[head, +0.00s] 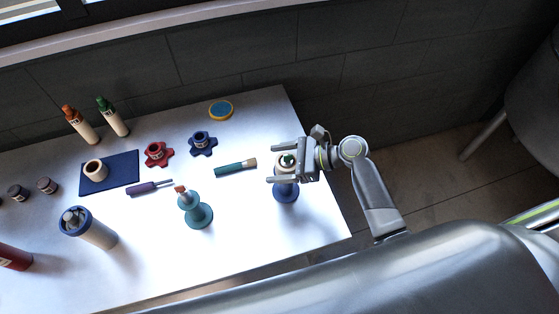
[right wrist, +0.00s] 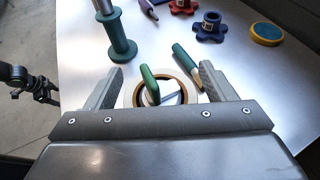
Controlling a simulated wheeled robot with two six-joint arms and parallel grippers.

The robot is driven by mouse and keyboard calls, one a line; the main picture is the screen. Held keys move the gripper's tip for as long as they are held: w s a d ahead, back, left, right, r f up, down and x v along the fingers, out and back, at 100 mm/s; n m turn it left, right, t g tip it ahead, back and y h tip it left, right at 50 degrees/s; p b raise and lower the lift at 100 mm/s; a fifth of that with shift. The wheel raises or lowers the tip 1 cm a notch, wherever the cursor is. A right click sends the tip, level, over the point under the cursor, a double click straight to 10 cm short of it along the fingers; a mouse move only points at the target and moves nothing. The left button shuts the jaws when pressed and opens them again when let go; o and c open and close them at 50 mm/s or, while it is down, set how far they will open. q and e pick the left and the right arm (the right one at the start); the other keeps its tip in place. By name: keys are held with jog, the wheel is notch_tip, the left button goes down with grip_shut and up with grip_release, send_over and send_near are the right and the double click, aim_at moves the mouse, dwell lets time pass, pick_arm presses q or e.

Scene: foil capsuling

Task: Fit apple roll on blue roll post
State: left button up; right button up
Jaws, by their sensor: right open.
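The blue roll post (head: 285,192) stands near the table's right end, its base on the tabletop. At its top is a pale roll (head: 281,161) with a green piece (head: 288,159) in its middle. In the right wrist view the roll is a pale ring (right wrist: 166,72) with a brown inner edge, around a green upright piece (right wrist: 150,86). How far down the roll sits is hidden. My right gripper (head: 271,165) is open, one finger on each side of the roll; it also shows in the right wrist view (right wrist: 161,74). My left gripper is not in view.
A teal post (head: 196,210) with an orange tip and a teal-handled brush (head: 236,168) lie left of my right gripper. Blue (head: 203,143) and red (head: 158,153) star-shaped holders stand behind. A blue mat (head: 124,168) holds another pale roll (head: 95,170). The table's right edge is close.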

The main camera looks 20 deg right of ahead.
jog(key=b+v, duration=0.4)
jog(key=v, duration=1.3)
jog(key=shift+s+d, duration=0.15)
jog(key=shift+r, duration=0.1)
